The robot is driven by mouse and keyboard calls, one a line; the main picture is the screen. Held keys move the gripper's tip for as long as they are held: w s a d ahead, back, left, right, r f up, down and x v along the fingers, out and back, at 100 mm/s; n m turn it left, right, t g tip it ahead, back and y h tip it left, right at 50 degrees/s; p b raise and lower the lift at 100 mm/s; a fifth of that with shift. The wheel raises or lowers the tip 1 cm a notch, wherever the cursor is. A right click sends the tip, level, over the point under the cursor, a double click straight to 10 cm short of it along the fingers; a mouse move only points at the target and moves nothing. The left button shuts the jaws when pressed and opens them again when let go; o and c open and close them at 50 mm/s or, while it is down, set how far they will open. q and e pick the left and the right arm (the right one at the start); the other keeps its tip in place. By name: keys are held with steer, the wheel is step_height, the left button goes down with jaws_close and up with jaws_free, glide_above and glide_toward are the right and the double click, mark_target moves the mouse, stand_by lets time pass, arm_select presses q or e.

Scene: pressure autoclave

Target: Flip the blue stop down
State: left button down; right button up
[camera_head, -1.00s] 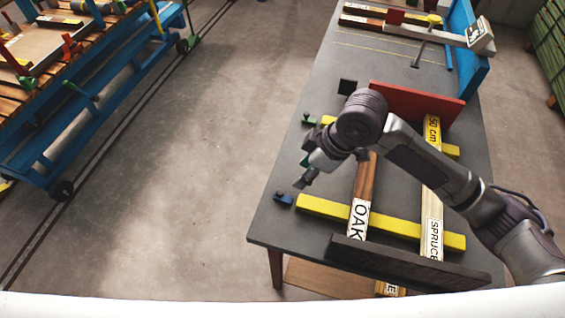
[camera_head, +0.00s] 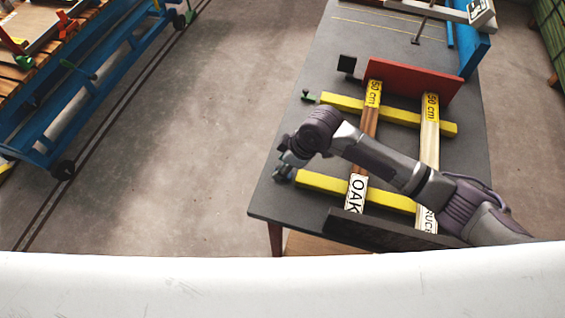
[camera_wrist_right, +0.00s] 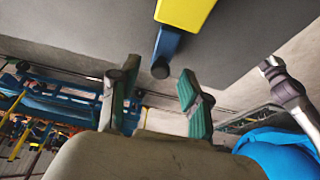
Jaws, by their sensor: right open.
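The blue stop (camera_wrist_right: 165,48) shows in the right wrist view as a short blue bar with a dark round end, beside the end of a yellow bar (camera_wrist_right: 185,10) at the table edge. My right gripper (camera_wrist_right: 153,88) is open and empty, its two fingers just below the stop in that picture, with the stop's end in line with the gap. In the head view my right gripper (camera_head: 284,168) is at the table's left edge, by the near yellow bar (camera_head: 318,184), and largely covers the stop. I cannot tell whether they touch. My left gripper is not in view.
The grey table (camera_head: 385,48) carries an oak board (camera_head: 356,192) and a spruce board (camera_head: 429,140) across two yellow bars, with a red fence (camera_head: 415,78) behind. A green stop (camera_head: 307,96) sits by the far bar. Open floor (camera_head: 190,140) lies left.

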steer(key=shift+f, duration=0.2)
steer(key=c, duration=0.8)
jaws_close()
steer(key=shift+a+r+h+p, duration=0.2)
steer(key=shift+a+h+p, duration=0.25)
steer(key=shift+p, duration=0.65)
steer(key=shift+w+f+g+h+p, duration=0.15)
steer(key=shift+f+g+h+p, duration=0.2)
steer(key=shift+h, duration=0.1)
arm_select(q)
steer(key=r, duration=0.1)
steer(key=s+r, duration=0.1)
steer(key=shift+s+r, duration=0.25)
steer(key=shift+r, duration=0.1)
arm_select(e)
steer(key=shift+f, duration=0.1)
steer(key=o, duration=0.8)
jaws_free()
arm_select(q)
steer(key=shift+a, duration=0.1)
